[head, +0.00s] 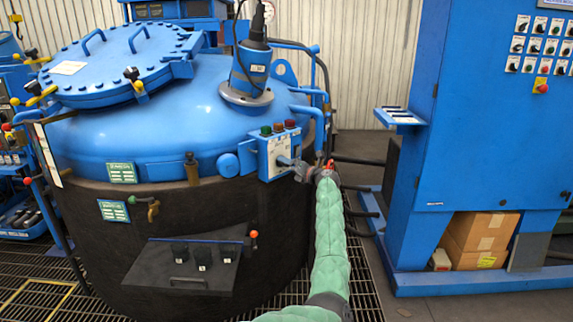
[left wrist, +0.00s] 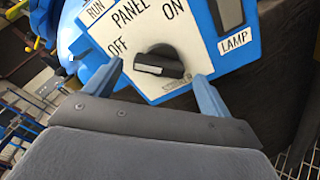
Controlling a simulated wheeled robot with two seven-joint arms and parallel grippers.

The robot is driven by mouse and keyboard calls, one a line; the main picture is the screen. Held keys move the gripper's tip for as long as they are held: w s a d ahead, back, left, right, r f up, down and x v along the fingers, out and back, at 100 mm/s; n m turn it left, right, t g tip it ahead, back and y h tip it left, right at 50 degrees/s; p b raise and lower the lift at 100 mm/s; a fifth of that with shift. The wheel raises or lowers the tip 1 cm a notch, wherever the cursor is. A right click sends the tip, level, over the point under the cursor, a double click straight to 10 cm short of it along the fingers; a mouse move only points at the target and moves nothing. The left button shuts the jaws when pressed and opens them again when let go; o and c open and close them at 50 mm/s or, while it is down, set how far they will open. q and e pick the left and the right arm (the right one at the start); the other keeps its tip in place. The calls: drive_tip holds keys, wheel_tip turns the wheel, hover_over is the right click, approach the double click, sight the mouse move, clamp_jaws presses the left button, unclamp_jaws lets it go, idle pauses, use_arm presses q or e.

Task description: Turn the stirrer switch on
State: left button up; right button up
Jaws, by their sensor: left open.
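The stirrer switch is a black rotary knob (left wrist: 160,62) on a white panel face (left wrist: 150,30) marked RUN, PANEL, OFF and ON. Its pale mark is at the left end, on the OFF side. In the head view the panel is on a small blue control box (head: 263,167) at the vessel's right side; my gripper largely hides the knob there. My left gripper (head: 288,163) is close in front of the panel. In the left wrist view its fingers (left wrist: 158,77) are open, one on each side of the knob and apart from it. My right gripper is not in view.
The box is fixed to a big blue lidded vessel (head: 190,95) with a motor (head: 250,65) on top. Colored lamps (head: 278,127) sit on the box. A blue cabinet (head: 475,140) with a small shelf (head: 398,117) stands at right. Open floor lies between.

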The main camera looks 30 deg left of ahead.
use_arm(q)
drive_tip(key=shift+x, duration=1.05)
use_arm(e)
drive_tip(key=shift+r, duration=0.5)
use_arm(q)
drive_tip(key=c, duration=1)
drive_tip(key=shift+r, duration=0.1)
